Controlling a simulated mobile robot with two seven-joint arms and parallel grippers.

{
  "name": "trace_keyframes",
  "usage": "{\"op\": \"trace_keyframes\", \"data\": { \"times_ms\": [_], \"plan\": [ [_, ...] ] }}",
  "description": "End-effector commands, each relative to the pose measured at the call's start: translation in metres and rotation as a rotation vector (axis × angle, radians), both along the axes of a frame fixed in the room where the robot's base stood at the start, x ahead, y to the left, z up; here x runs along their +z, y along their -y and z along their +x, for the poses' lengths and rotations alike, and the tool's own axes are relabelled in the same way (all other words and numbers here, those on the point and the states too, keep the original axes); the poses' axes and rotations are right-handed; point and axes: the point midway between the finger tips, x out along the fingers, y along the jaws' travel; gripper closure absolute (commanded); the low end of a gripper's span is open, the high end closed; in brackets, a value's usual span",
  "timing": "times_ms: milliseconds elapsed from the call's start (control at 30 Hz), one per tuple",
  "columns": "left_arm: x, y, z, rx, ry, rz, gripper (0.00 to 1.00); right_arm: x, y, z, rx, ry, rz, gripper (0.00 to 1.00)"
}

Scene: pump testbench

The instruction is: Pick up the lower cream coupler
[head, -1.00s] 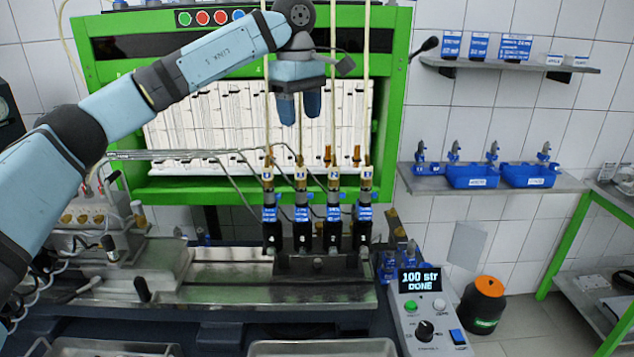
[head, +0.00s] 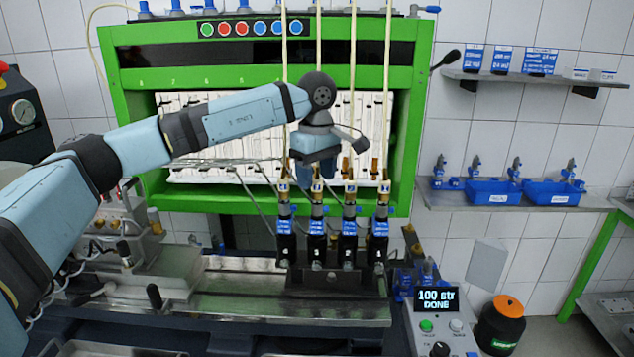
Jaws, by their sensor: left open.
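Several small cream couplers, among them one at the left (head: 283,187), one at the far right (head: 383,187) and one second from left (head: 317,187), sit on top of a row of upright black injectors with blue bands (head: 314,228). They look about level, so I cannot tell which is the lower one. My right gripper is out of view.
Long cream rods (head: 387,95) rise close beside the gripper. A green-framed test bench (head: 408,150) stands behind. A metal bed (head: 235,285) carries the injectors. A control box (head: 436,310) reading "100 str DONE" stands at the front right.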

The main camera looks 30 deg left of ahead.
Motion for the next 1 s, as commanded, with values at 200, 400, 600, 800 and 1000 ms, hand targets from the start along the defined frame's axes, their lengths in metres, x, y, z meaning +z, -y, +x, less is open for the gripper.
{"op": "trace_keyframes", "data": {
  "times_ms": [200,400,600,800,1000],
  "plan": [
    [-0.025,0.001,0.0,0.0,0.0,0.0,0.45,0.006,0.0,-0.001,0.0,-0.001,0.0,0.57],
    [-0.028,0.0,0.0,0.0,0.001,0.001,0.45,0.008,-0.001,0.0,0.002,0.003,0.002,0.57],
    [-0.028,0.0,0.0,0.0,0.001,0.0,0.79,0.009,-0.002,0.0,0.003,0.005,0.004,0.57],
    [-0.027,0.0,0.0,0.001,0.001,0.0,0.96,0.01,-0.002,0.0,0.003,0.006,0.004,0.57],
    [-0.027,0.0,0.0,0.001,0.002,-0.001,0.96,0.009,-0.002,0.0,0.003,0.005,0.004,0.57]
  ]
}}
